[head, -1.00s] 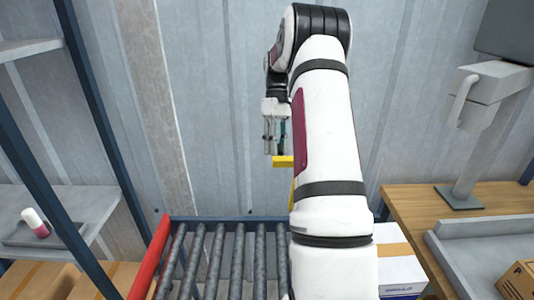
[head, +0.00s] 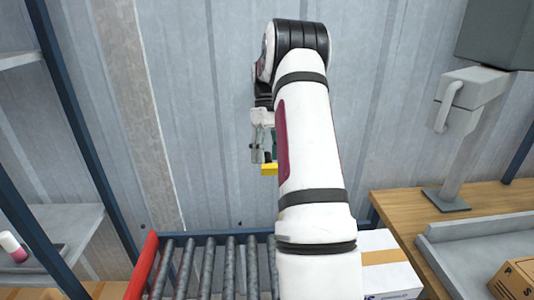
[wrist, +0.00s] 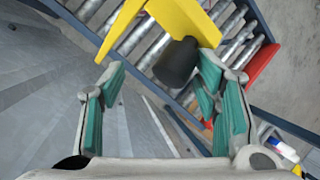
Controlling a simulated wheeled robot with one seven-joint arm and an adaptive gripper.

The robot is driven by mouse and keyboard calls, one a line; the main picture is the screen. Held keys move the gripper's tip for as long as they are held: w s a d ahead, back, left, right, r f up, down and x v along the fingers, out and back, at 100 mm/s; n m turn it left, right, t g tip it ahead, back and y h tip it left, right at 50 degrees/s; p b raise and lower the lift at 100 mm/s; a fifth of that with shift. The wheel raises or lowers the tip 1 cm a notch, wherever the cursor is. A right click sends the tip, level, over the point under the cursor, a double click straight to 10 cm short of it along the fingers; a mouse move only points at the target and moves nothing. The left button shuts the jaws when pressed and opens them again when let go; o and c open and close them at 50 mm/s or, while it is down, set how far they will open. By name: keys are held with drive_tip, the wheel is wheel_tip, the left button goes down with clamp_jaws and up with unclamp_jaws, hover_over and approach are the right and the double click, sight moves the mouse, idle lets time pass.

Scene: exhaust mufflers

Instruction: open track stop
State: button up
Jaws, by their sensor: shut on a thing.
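The track stop is a yellow piece (head: 269,169) at the far end of the roller track (head: 210,268) in the head view, partly hidden by my arm. In the wrist view the yellow part (wrist: 190,18) shows at the top with a dark cylindrical knob (wrist: 176,63). The right pad is close beside the knob, and the left fingertip is by the end of a yellow arm. In the head view my gripper (head: 262,152) is just above the yellow piece.
A red rail (head: 141,270) edges the track on the left. Blue-framed shelving (head: 75,130) stands further left, and a corrugated wall (head: 210,120) is behind. At right are a white box (head: 385,268), a wooden table (head: 400,205) and a grey stand (head: 465,150).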

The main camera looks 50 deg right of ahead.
drive_tip(key=shift+w, duration=0.1)
idle(0.4)
wheel_tip(320, 180, up, 10)
idle(0.5)
drive_tip(key=shift+a, duration=0.15)
idle(0.3)
drive_tip(key=a+r+t+h, duration=0.15)
drive_tip(key=a+r, duration=0.35)
drive_tip(key=a, duration=0.6)
drive_tip(key=a+r+t+h, duration=0.15)
drive_tip(key=a+r, duration=0.25)
drive_tip(key=a, duration=0.7)
drive_tip(key=s+a+f+t, duration=0.2)
drive_tip(key=s+a, duration=0.6)
drive_tip(key=s+a+f+t, duration=0.3)
drive_tip(key=s+a, duration=0.5)
drive_tip(key=shift+a+f+n+h, duration=0.2)
drive_tip(key=shift+f+n+h, duration=0.1)
drive_tip(key=shift+f, duration=0.05)
